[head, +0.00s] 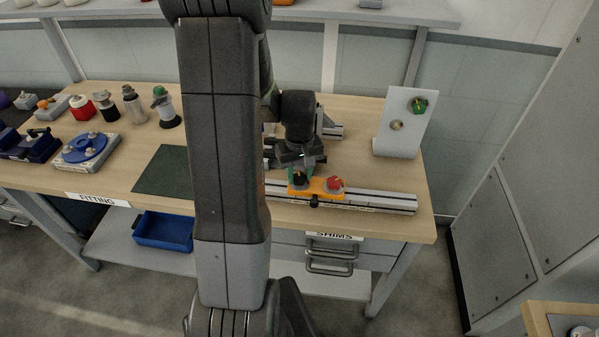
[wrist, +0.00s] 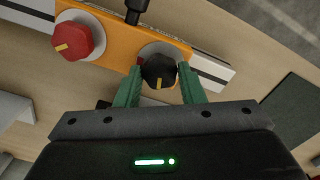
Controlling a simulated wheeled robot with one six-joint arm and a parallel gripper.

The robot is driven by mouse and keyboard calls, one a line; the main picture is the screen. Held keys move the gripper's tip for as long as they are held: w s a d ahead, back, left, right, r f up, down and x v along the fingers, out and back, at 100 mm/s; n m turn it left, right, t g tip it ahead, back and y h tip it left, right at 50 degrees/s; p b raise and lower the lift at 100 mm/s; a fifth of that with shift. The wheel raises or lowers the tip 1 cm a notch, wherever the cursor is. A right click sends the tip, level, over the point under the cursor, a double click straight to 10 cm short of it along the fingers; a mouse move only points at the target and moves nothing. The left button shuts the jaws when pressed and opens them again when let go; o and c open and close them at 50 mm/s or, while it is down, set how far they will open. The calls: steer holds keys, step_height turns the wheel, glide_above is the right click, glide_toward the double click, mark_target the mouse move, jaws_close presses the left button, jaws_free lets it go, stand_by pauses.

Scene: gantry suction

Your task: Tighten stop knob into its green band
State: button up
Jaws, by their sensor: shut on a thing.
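In the wrist view, a black knob (wrist: 159,71) with a yellow pointer line sits on a pale round dial on an orange plate (wrist: 113,45). My gripper (wrist: 160,83) has its green fingers on either side of this knob, shut on it. The yellow line points down in this view. A red knob (wrist: 72,42) on the same plate has its yellow mark toward the lower left. In the head view, my gripper (head: 299,175) comes down over the black knob (head: 298,180), beside the red knob (head: 335,183). I cannot make out a green band around either knob.
The orange plate rides on a metal rail (head: 385,201) along the bench's front edge. A small black screw handle (head: 314,201) sticks out in front. A grey angled panel (head: 409,139) stands at the right. A dark green mat (head: 163,172) lies left of my arm.

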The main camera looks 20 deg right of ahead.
mark_target(299, 177)
steer(key=shift+m, duration=0.3)
steer(key=shift+m+b, duration=0.6)
steer(key=shift+m, duration=0.3)
steer(key=shift+m+b, duration=0.6)
steer(key=shift+m, duration=1.3)
steer(key=o, duration=1)
steer(key=shift+r, duration=0.15)
step_height(299, 177, up, 14)
steer(key=shift+f+b, duration=0.2)
steer(key=shift+b, duration=0.25)
